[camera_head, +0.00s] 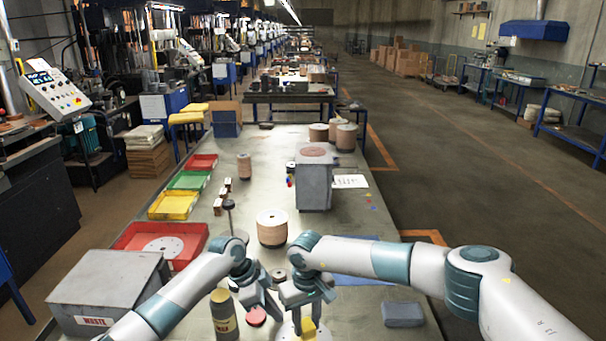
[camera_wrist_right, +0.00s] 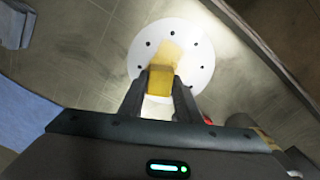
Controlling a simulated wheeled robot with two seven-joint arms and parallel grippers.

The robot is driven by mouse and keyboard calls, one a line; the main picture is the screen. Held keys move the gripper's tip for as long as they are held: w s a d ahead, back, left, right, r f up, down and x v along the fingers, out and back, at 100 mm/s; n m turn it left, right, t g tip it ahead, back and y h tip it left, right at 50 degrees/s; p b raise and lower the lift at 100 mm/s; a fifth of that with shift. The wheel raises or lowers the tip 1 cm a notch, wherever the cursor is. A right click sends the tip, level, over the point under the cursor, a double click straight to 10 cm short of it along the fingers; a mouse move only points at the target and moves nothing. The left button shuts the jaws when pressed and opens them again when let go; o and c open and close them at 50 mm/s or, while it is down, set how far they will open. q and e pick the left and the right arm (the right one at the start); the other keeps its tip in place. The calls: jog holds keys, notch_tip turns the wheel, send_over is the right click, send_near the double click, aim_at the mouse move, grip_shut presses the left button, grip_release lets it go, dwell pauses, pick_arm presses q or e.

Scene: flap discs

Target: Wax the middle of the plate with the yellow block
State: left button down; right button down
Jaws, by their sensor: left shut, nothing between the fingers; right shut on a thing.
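The white round plate (camera_wrist_right: 203,52) with a ring of small dark holes lies on the table. In the head view the plate (camera_head: 286,331) is at the bottom edge, partly cut off. My right gripper (camera_wrist_right: 160,88) is shut on the yellow block (camera_wrist_right: 160,80) and holds it over the plate's middle. The yellow block (camera_head: 309,328) also shows below my right gripper in the head view. A paler yellow patch beyond the block may be wax or part of the block. Whether the block touches the plate is unclear. My left gripper (camera_head: 268,307) is shut and empty, left of the right one.
A grey block (camera_head: 403,314) lies to the right. A grey waste box (camera_head: 105,285) and red tray (camera_head: 130,238) line the left edge. A wooden-coloured spool (camera_head: 272,232) stands behind.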

jog(key=shift+w+r, duration=0.1)
jog(key=shift+w, duration=0.8)
jog(key=shift+w+a, duration=0.15)
jog(key=shift+w, duration=1.65)
notch_tip(320, 180, up, 7)
pick_arm(q)
jog(key=shift+r, duration=0.1)
